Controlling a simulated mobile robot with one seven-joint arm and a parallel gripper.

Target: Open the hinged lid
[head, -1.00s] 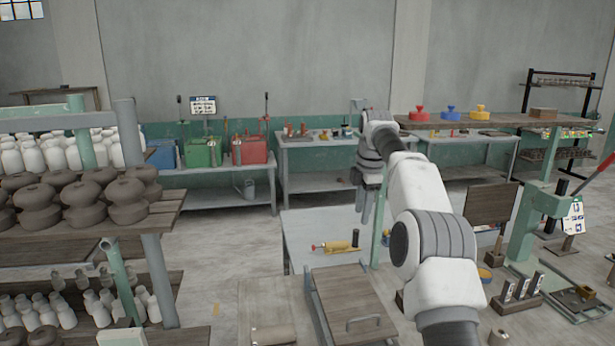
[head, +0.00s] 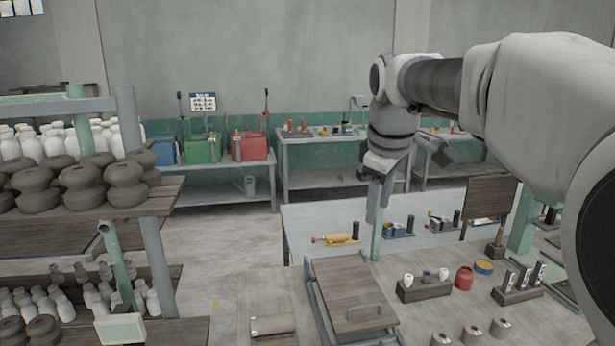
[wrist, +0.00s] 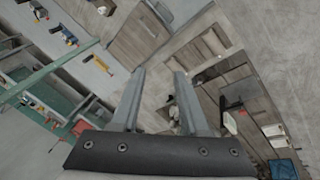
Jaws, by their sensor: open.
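The hinged lid (head: 345,278) is a brown wooden panel with a grey frame along its left side, in the lower middle of the head view. It lies flat and looks closed. A grey bar handle (head: 363,309) sits near its front edge. In the wrist view, the lid (wrist: 138,38) appears at the top, beyond the fingers. My gripper (head: 377,212) hangs fingers-down, above and behind the lid in the head view, apart from it. Its two fingers stand open and empty, as the wrist view also shows (wrist: 160,88).
A grey table (head: 300,232) behind the lid holds a yellow tool (head: 342,239). Right of the lid are a wooden block with small white pieces (head: 424,288), a red jar (head: 464,278) and several grey cylinders. A loaded shelf (head: 140,205) stands at left. Floor between is clear.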

